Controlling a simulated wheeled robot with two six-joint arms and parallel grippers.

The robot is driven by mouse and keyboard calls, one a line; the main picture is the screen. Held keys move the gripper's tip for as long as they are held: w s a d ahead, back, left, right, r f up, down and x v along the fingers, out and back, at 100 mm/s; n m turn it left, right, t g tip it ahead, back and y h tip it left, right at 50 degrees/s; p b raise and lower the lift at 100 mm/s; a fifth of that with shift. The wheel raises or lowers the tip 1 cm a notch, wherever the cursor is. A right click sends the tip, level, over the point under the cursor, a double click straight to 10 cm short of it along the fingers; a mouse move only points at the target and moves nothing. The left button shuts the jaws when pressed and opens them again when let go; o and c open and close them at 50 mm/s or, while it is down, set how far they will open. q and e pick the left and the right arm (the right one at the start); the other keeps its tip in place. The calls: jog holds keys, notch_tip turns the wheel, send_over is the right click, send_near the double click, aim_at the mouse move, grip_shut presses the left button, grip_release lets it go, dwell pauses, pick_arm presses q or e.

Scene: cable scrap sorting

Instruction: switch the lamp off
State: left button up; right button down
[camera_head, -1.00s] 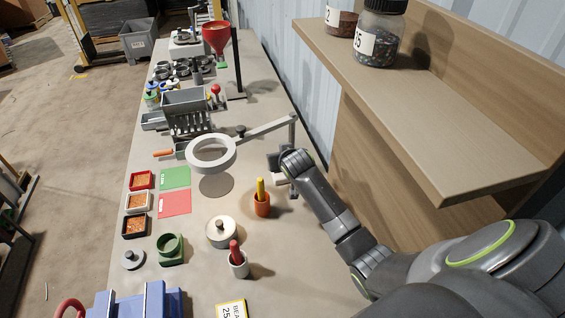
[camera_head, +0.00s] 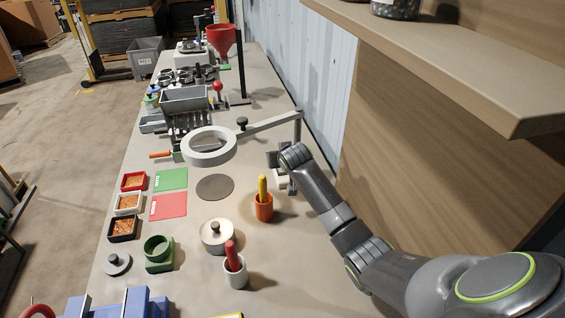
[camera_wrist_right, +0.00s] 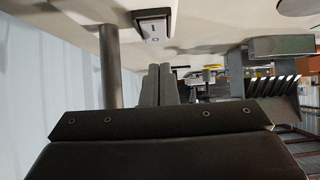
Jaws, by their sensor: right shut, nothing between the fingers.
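The lamp has a pale ring head (camera_head: 190,158) on a jointed arm, carried by a post (camera_head: 298,128) near the wall. I cannot tell whether the ring is lit. The post also shows in the right wrist view (camera_wrist_right: 110,65). Beside it there is a small switch box (camera_wrist_right: 153,24) with a pale rocker carrying a line and a circle mark. My right gripper (camera_head: 273,158) is low beside the post, partly hidden by its wrist. In the wrist view its fingers (camera_wrist_right: 160,68) are shut and empty, pointing near the switch box with a visible gap. My left gripper is out of view.
An orange cup (camera_head: 264,212) with a yellow item stands in front of my right gripper. A white cup (camera_head: 236,277) with a red item and a round lidded pot (camera_head: 217,236) are nearer. A wooden shelf (camera_head: 440,60) overhangs the right side. The wall (camera_head: 325,90) is close behind the post.

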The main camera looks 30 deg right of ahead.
jog(key=shift+w+f+b, duration=0.2)
jog(key=shift+f+b, duration=1.05)
jog(key=shift+f, duration=0.05)
jog(key=shift+w+f, duration=0.15)
jog(key=shift+f, duration=0.05)
jog(key=shift+w+d, duration=0.1)
jog(key=shift+w+d+r, duration=0.15)
jog(key=shift+w+r, duration=0.05)
jog(key=shift+w, duration=0.45)
jog(key=shift+r, duration=0.1)
